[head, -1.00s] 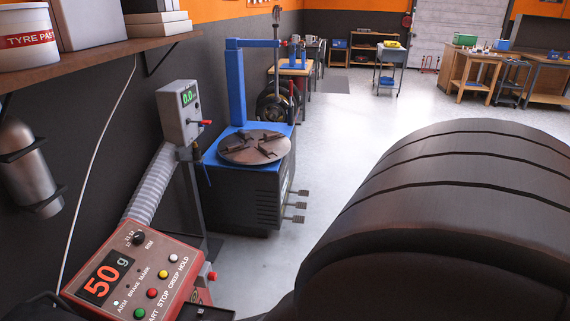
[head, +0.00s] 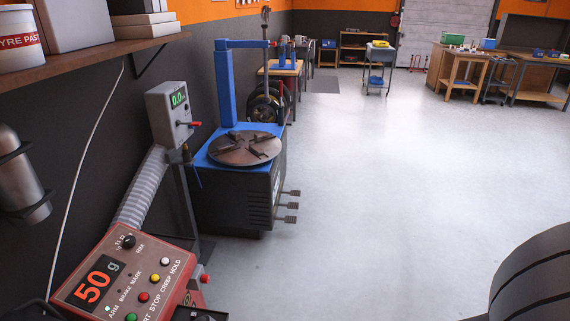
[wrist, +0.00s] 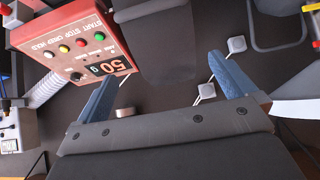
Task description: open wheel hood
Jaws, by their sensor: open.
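I cannot pick out the wheel hood for certain in either view. A dark, ribbed, rounded shape (head: 535,275) is cut off at the lower right of the head view; I cannot tell whether it is the hood or part of my arm. The red control panel (head: 125,280) with a lit "50 g" display is at the lower left, and shows upside down in the wrist view (wrist: 75,45). My gripper (wrist: 165,68) is open, its two blue fingers apart with nothing between them. The left finger appears close to the panel's edge; contact cannot be told.
A tyre changer with a round turntable (head: 245,148) stands beyond the panel. A grey gauge box (head: 170,113) stands beside it. A shelf (head: 100,48) is on the left wall. Workbenches (head: 465,68) are at the back. The floor (head: 390,150) in the middle is clear.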

